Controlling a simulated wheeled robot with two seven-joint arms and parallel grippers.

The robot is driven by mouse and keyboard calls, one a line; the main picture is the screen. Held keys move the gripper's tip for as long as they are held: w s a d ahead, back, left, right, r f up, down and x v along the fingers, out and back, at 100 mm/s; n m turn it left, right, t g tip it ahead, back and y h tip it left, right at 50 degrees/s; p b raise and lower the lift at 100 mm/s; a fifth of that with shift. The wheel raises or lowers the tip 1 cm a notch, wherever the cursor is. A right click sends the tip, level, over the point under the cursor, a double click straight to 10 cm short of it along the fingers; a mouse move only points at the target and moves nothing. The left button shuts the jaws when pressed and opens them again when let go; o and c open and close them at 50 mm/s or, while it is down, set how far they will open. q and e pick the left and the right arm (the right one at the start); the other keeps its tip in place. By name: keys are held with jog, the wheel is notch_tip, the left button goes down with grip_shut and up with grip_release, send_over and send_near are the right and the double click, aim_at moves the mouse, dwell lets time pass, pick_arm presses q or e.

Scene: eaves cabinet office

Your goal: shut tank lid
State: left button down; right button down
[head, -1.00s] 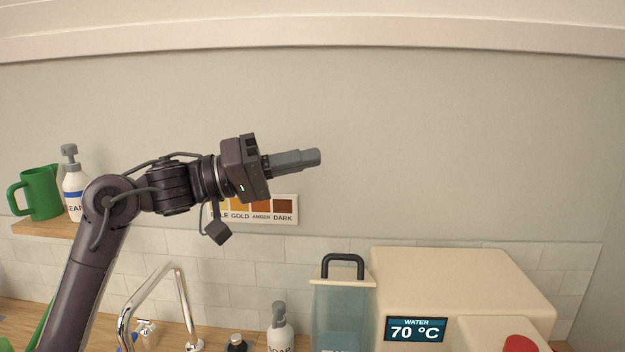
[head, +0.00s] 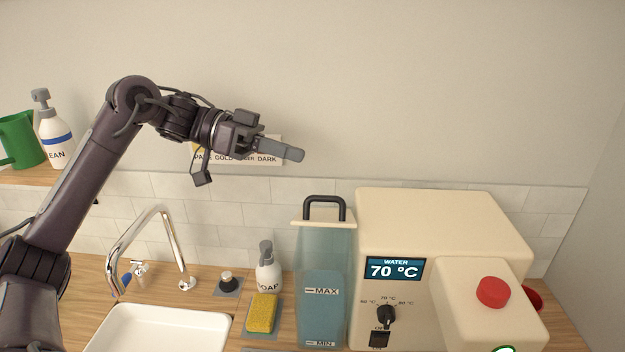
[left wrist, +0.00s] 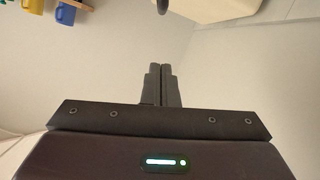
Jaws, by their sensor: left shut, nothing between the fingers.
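The water tank (head: 322,285) is tall, bluish and see-through, with MAX and MIN marks, and stands against the left side of the cream machine (head: 440,222). Its cream lid (head: 312,219) with a black loop handle (head: 324,200) lies across the top; I cannot tell whether it is fully seated. My left gripper (head: 291,153) is shut and empty, in the air above and a little left of the handle in the picture, not visibly touching anything. Its closed fingers also show in the left wrist view (left wrist: 162,86). My right gripper is not in view.
A soap bottle (head: 268,268) and yellow sponge (head: 262,313) stand left of the tank. Further left are a tap (head: 170,235) and white sink (head: 160,330). A shelf at left holds a green jug (head: 20,140) and cleaner bottle (head: 54,135).

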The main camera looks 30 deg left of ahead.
pick_arm(q)
jog(key=d+f, duration=0.2)
jog(key=w+d+p, duration=0.1)
jog(key=d, duration=0.1)
jog(key=shift+f, duration=0.4)
jog(key=shift+s+f, duration=0.3)
jog(key=shift+f, duration=0.5)
jog(key=shift+d+f, duration=0.1)
jog(key=shift+f, duration=0.1)
